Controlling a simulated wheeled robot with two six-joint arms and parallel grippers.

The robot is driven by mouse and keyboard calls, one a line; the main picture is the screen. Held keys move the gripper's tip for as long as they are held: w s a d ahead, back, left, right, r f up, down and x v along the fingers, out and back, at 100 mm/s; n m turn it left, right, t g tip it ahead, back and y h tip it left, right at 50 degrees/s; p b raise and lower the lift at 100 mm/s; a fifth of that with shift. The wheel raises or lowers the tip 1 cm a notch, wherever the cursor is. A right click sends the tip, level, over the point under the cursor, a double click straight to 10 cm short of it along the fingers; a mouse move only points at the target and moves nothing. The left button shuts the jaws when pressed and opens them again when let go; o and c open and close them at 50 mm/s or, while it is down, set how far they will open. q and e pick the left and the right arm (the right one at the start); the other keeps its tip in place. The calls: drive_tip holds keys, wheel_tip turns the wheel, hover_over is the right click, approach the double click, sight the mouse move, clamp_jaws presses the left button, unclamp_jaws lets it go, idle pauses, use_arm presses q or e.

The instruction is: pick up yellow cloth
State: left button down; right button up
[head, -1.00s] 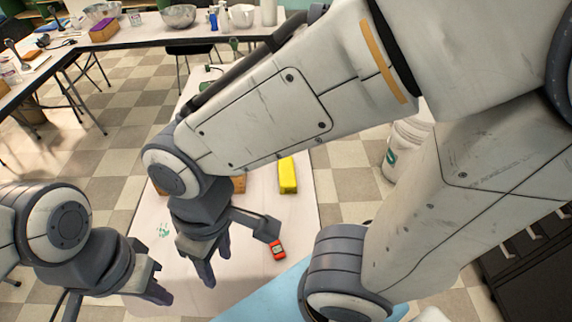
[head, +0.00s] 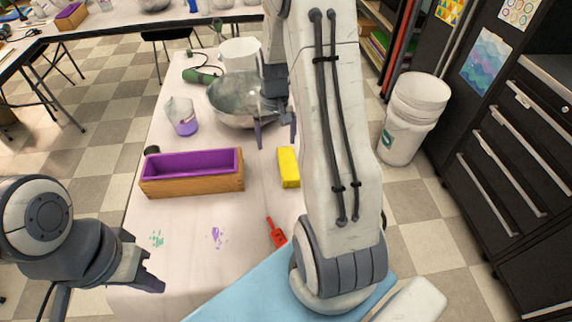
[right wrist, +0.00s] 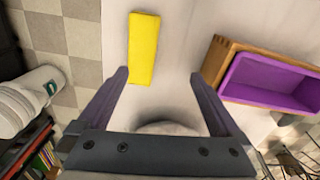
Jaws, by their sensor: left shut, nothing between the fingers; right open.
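The yellow cloth (head: 289,168) is a small bright-yellow rectangular block shape lying on the pale table, to the right of the wooden box. My right gripper (head: 276,136) is open and empty above the table, just beyond the yellow cloth, near the metal bowl. In the right wrist view the yellow cloth (right wrist: 143,48) lies ahead of the open fingers (right wrist: 159,75), a little left of their middle, not between them. My left gripper (head: 150,279) is shut and empty low at the left, near the table's left edge, well away from the cloth.
A wooden box with purple lining (head: 191,172) stands left of the cloth. A metal bowl (head: 232,102) and a purple-bottomed cup (head: 182,117) stand behind. A red tool (head: 276,233) and a blue mat (head: 245,292) lie in front. A white bucket (head: 410,118) stands on the floor right.

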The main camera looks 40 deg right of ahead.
sight(288, 161)
drive_tip(key=shift+m, duration=0.4)
drive_tip(key=d+f, duration=0.2)
drive_tip(key=d, duration=0.1)
drive_tip(key=shift+s+d+f, duration=0.15)
drive_tip(key=shift+s, duration=0.2)
wheel_tip(288, 161, down, 4)
drive_tip(key=shift+d+r, duration=0.1)
drive_tip(key=shift+r, duration=0.05)
drive_tip(key=shift+d+f+p, duration=0.2)
drive_tip(key=shift+f+p, duration=0.2)
drive_tip(key=shift+f, duration=2.75)
drive_tip(key=c, duration=1.3)
drive_tip(key=shift+r, duration=0.15)
drive_tip(key=shift+r, duration=0.6)
wheel_tip(288, 161, up, 3)
drive_tip(key=shift+b, duration=0.3)
drive_tip(key=s+d+r, duration=0.1)
drive_tip(key=s+r, duration=0.1)
drive_tip(key=s, duration=0.1)
drive_tip(key=s+d+r, duration=0.1)
drive_tip(key=s+r, duration=0.1)
drive_tip(key=s, duration=0.2)
drive_tip(key=s+d+r+b, duration=0.1)
drive_tip(key=s+r, duration=0.1)
drive_tip(key=s, duration=0.2)
drive_tip(key=shift+d+r, duration=0.3)
drive_tip(key=shift+d, duration=0.1)
